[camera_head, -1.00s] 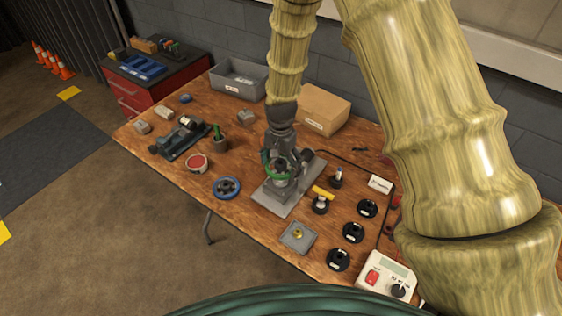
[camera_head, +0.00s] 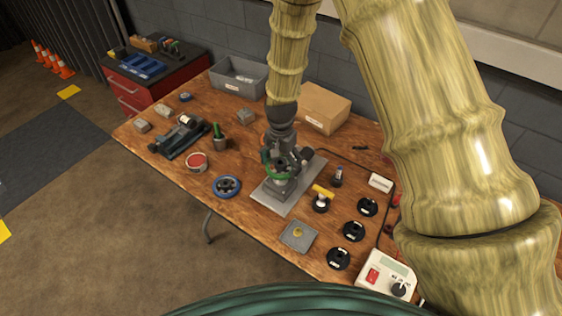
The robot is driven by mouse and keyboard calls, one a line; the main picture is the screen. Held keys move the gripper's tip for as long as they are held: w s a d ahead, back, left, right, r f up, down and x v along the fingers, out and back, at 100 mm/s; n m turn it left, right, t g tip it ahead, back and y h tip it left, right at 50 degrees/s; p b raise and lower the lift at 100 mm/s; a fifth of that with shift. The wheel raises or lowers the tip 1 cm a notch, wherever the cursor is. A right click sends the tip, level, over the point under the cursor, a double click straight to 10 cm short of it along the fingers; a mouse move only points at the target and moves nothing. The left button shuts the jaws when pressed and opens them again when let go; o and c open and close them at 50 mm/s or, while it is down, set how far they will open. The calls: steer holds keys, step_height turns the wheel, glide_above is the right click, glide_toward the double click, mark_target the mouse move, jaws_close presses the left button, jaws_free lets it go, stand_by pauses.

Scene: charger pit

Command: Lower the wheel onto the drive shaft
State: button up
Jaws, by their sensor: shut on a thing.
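A green-rimmed wheel (camera_head: 267,164) is at my gripper, above a grey base plate (camera_head: 268,197) on the wooden bench. My gripper (camera_head: 282,160) points down and is shut on this wheel. Part of the rim shows on the left; the gripper hides much of the rest. A grey block (camera_head: 283,187) stands on the plate just below the wheel. The drive shaft is hidden behind the gripper and wheel, so I cannot tell whether the wheel touches it.
A blue handwheel (camera_head: 226,187) lies left of the plate. A yellow-handled tool (camera_head: 322,197), black discs (camera_head: 353,232) and a grey pad (camera_head: 298,236) lie right and in front. A cardboard box (camera_head: 325,108) and a grey bin (camera_head: 238,77) stand behind.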

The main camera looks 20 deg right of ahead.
mark_target(281, 173)
steer(key=shift+f+b, duration=1.15)
steer(key=shift+f, duration=1.45)
stand_by(1.7)
steer(key=o, duration=1)
steer(key=shift+c, duration=0.7)
steer(key=shift+r+p, duration=2.15)
steer(key=shift+r, duration=0.85)
